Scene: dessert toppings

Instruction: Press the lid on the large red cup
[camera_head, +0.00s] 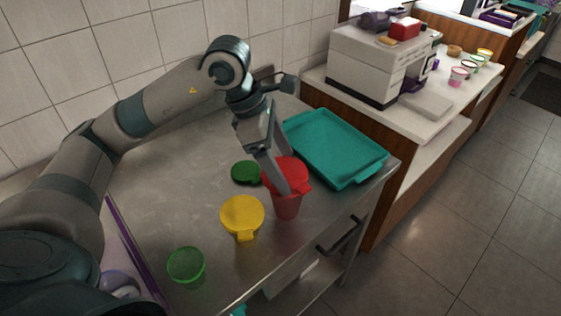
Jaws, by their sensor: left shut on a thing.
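The large red cup (287,207) stands upright on the metal table near its right front edge. The red lid (290,171) is over the cup's mouth, and from this angle I cannot tell whether it is fully seated. My left gripper (282,184) reaches down from above, shut on the red lid. Its fingers hide part of the lid and the rim of the cup. My right gripper is not in view.
A green cup (186,264) stands at the front left. A teal tray (335,146) lies behind the cup to the right. A white machine (372,64) stands on the counter beyond.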

